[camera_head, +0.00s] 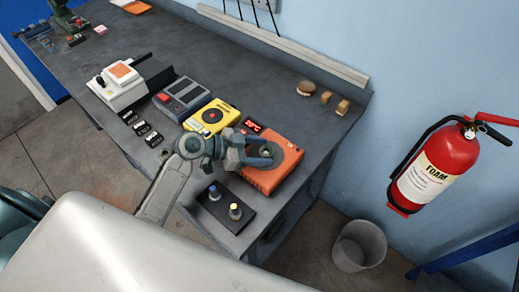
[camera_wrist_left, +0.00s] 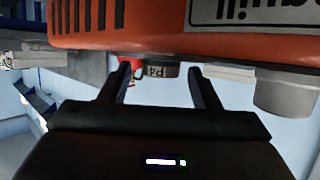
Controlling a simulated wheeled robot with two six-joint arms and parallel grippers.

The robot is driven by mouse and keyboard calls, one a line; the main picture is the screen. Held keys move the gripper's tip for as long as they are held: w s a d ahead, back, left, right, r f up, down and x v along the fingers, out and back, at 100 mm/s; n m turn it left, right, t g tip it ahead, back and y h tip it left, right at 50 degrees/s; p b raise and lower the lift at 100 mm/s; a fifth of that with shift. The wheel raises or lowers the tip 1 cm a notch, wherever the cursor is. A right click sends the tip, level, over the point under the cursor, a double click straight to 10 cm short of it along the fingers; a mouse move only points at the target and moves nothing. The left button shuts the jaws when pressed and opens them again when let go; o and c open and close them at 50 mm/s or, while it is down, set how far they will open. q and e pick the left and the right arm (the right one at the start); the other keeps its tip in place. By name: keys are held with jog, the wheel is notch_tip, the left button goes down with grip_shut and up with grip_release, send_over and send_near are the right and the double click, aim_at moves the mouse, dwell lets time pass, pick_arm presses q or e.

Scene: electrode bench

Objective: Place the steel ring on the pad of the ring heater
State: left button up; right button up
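The ring heater (camera_head: 283,170) is an orange box with a red lit display near the bench's right end. Its orange wall fills the top of the left wrist view (camera_wrist_left: 170,28). A small round piece with a dark centre (camera_head: 266,151), seemingly the steel ring, is on the heater's top at my left fingertips. I cannot separate the pad from it. My left gripper (camera_head: 262,157) is over the heater. In its wrist view the fingers (camera_wrist_left: 161,78) stand apart, with a gap on each side of a dark short cylinder (camera_wrist_left: 160,71). My right gripper is not in view.
A yellow device (camera_head: 212,117) stands left of the heater, then a grey one (camera_head: 184,95) and a white one (camera_head: 118,88). Small tan pieces (camera_head: 326,98) lie behind. A bin (camera_head: 359,246) and extinguisher (camera_head: 437,165) are to the right.

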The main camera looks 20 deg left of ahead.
pick_arm(q)
jog(key=shift+a+r, duration=0.1)
jog(key=shift+r, duration=0.05)
jog(key=shift+s+a, duration=0.15)
jog(key=shift+a, duration=0.1)
jog(key=b+v, duration=0.2)
jog(key=v, duration=0.6)
jog(key=shift+b, duration=0.4)
jog(key=shift+b+v, duration=0.3)
jog(key=shift+v, duration=1.3)
dwell(0.4)
jog(key=shift+c, duration=0.5)
